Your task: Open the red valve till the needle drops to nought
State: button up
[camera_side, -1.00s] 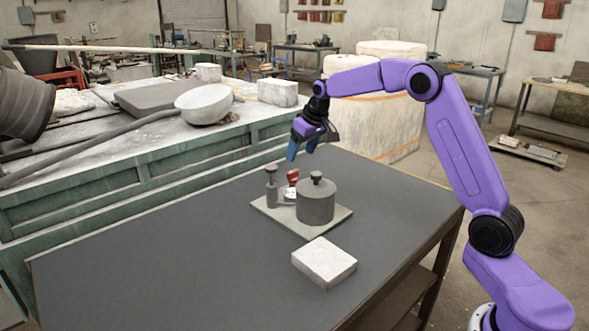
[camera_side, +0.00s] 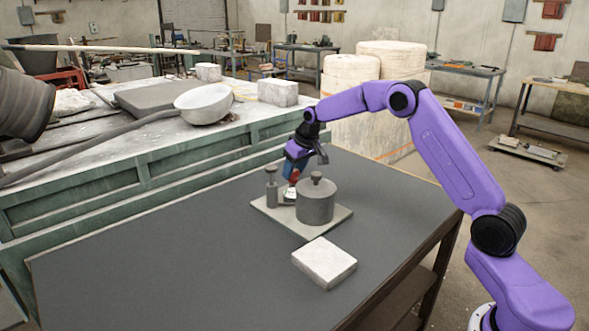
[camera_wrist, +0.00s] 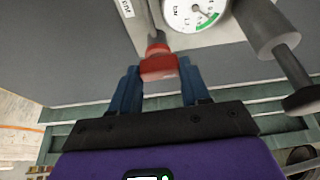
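The red valve handle (camera_wrist: 158,64) lies between the blue fingers of my gripper (camera_wrist: 158,82) in the wrist view. The fingers are apart, one on each side of it with little or no gap. I see no clear grip. In the side view my gripper (camera_side: 293,168) is low over the fixture, pointing down, and the red handle (camera_side: 293,177) shows at its tip. The pressure gauge (camera_wrist: 192,12) has a white dial with a green arc at lower right. Its needle points towards the lower right; the top is cut off. In the side view the dial is too small to read.
A grey lidded pot (camera_side: 315,204) stands close right of the valve, and a grey post (camera_side: 271,190) close left, on a pale plate (camera_side: 325,225). A white block (camera_side: 324,262) lies in front. The dark table (camera_side: 160,250) is clear at left.

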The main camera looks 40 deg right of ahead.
jog(key=shift+c, duration=1.3)
jog(key=n+y, duration=0.1)
jog(key=n, duration=0.2)
jog(key=shift+d+n+y, duration=0.1)
jog(key=shift+n+y, duration=0.2)
jog(key=shift+n, duration=0.1)
jog(key=n+g+y, duration=0.1)
jog(key=n, duration=0.2)
jog(key=shift+w+d+n, duration=0.1)
jog(key=shift+n, duration=0.2)
jog(key=n+g+y, duration=0.1)
jog(key=n, duration=0.3)
jog(key=shift+w+n, duration=0.1)
jog(key=shift+n, duration=0.2)
jog(key=shift+d+n+g+y, duration=0.15)
jog(key=shift+n+g, duration=0.35)
jog(key=shift+n, duration=0.5)
jog(key=shift+a+n+g+y, duration=0.15)
jog(key=shift+n+g, duration=0.35)
jog(key=shift+n, duration=0.5)
jog(key=shift+d+n, duration=0.1)
jog(key=shift+n, duration=0.2)
